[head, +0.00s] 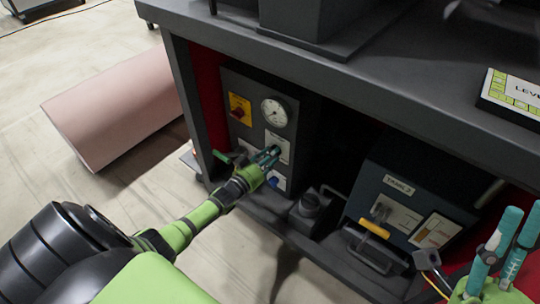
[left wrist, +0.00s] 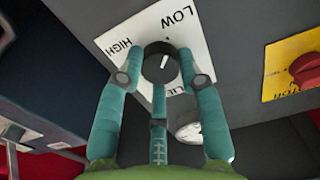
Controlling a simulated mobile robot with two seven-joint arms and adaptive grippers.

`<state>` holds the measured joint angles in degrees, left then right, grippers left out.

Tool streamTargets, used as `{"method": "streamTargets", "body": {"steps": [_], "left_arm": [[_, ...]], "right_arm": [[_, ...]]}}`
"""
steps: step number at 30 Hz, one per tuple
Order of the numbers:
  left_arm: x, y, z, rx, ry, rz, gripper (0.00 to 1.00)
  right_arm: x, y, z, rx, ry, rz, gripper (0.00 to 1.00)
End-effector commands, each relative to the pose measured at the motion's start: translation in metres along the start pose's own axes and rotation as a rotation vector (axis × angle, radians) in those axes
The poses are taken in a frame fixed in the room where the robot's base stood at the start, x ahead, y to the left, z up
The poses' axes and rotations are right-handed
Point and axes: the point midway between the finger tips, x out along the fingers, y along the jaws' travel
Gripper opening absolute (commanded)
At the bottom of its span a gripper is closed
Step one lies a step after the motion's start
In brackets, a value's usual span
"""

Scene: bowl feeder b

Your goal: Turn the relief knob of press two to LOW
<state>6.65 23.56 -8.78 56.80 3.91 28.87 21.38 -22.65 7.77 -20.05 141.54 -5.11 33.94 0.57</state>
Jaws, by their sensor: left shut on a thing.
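The relief knob (left wrist: 160,62) is a dark round knob with a white mark, on a white label plate (left wrist: 118,42) in the left wrist view. HIGH is printed left of the knob and LOW above it to the right. The short white mark tilts slightly right, roughly towards LOW; its exact setting is hard to tell. My left gripper (left wrist: 162,75) is shut on the knob, teal fingers around it. In the head view, my left gripper (head: 271,154) reaches the grey panel below the gauge and covers the knob. My right gripper (head: 524,209) is at the lower right, its fingers apart and empty.
The panel carries a round gauge (head: 274,112) and a red knob on a yellow plate (head: 240,110). A dark unit with a yellow handle (head: 374,229) stands right of it in the bench bay. The bench top (head: 400,75) overhangs the panel.

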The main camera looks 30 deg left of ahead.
Motion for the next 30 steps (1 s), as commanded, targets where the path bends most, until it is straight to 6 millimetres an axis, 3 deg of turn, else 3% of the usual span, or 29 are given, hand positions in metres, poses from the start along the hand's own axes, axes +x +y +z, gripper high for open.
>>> {"method": "streamTargets", "body": {"steps": [11, 12, 13, 24, 30], "left_arm": [[0.002, 0.003, -0.004, -0.009, 0.012, 0.005, 0.04], [0.002, 0.003, -0.004, -0.009, 0.012, 0.005, 0.53], [0.002, 0.003, -0.004, -0.008, 0.012, 0.005, 0.6], [-0.001, 0.0, -0.001, -0.006, 0.004, 0.001, 0.6], [-0.024, 0.0, 0.0, -0.006, 0.002, 0.0, 0.6]], "right_arm": [[0.0, -0.001, 0.0, 0.002, -0.001, -0.001, 0.4], [0.0, -0.001, 0.0, 0.002, -0.001, -0.001, 0.4], [-0.001, -0.001, 0.001, 0.002, -0.002, -0.001, 0.4], [-0.003, -0.002, 0.003, 0.004, -0.008, -0.005, 0.4], [-0.002, -0.001, 0.002, 0.003, -0.005, -0.003, 0.4]]}}
